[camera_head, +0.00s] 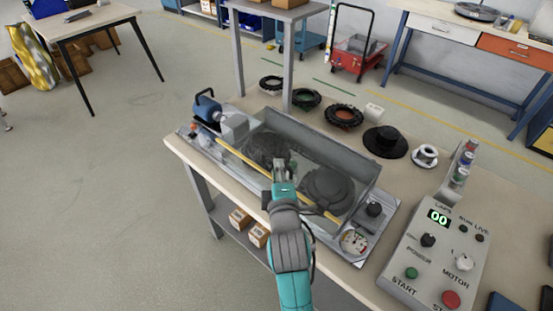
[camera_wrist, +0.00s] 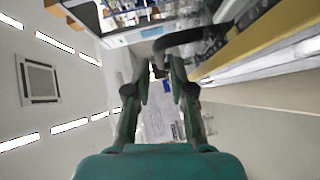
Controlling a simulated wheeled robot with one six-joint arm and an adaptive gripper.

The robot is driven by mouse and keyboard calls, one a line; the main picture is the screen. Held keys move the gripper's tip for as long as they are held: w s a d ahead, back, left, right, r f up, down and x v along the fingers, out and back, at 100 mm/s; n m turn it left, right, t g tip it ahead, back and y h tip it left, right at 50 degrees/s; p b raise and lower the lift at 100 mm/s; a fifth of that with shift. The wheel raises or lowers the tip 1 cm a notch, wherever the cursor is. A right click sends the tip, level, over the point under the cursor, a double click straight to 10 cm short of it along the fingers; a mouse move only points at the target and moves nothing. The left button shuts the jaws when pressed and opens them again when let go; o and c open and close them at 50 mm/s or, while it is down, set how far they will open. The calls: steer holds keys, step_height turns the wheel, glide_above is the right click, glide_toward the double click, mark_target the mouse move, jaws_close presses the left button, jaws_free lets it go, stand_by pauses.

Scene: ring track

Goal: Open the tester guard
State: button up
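The tester (camera_head: 372,243) stands on the workbench, with dark round parts inside its bay. Its guard (camera_head: 250,163) is see-through, with a yellow bar along the near, front side; it looks lowered. My gripper (camera_head: 281,166) is over the middle of the guard, in front of the bay. In the wrist view my gripper (camera_wrist: 160,72) has its two fingers apart with nothing between them. A dark curved bar, possibly the guard's handle (camera_wrist: 190,36), shows beyond the fingertips, apart from them. The yellow bar (camera_wrist: 268,42) is at the upper right there. Contact with the guard cannot be told.
A control box (camera_head: 430,258) with knobs, buttons and a "00" display stands right of the tester. Several rings (camera_head: 344,116) and a black flanged part (camera_head: 386,141) lie behind it. A grey post (camera_head: 238,60) rises at the back.

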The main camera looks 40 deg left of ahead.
mark_target(296, 158)
steer(key=shift+x, duration=2.25)
jaws_close()
